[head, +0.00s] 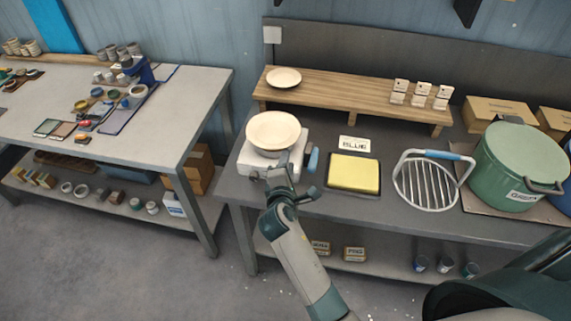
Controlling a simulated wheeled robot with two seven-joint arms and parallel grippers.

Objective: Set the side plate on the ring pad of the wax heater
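A cream side plate (273,130) lies over the white wax heater (300,140), level and close above its top. The plate hides the ring pad, so I cannot tell whether it rests on the pad. A blue handle (313,158) stands at the heater's right side. A second cream plate (284,77) lies on the wooden riser behind. My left gripper is not in view.
On the dark bench (335,205), a yellow block (353,173), a "BLUE" card (354,145), a wire rack (428,182) and a green pot (520,160) stand to the right. The wooden riser (345,96) stands behind. A cluttered table (170,110) is at left.

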